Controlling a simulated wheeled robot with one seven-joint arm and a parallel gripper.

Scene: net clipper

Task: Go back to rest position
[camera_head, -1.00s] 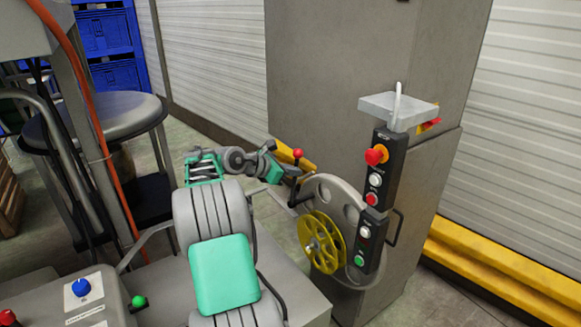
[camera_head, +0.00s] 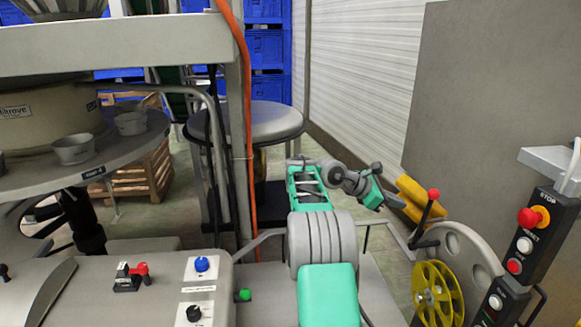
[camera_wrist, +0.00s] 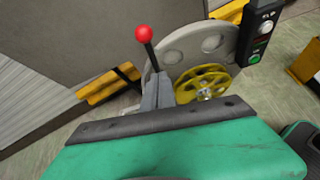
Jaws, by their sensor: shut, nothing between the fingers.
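My arm, grey and teal, reaches right across the middle of the head view. My gripper (camera_head: 400,203) is small there, close to the lever on the machine's right side. In the wrist view my gripper (camera_wrist: 160,80) shows as grey fingers shut together with nothing held. The lever has a red ball knob (camera_head: 433,194) on a dark rod; the red knob (camera_wrist: 143,34) stands beyond the fingers in the wrist view. The rod's lower part is hidden behind the fingers there. I cannot tell whether the fingers touch it.
A grey disc and yellow spoked wheel (camera_head: 438,292) are below the lever. A control post with a red stop button (camera_head: 532,218) stands at right. A machine panel (camera_head: 120,295) fills the lower left. A round table (camera_head: 255,121) and blue crates (camera_head: 268,50) are behind.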

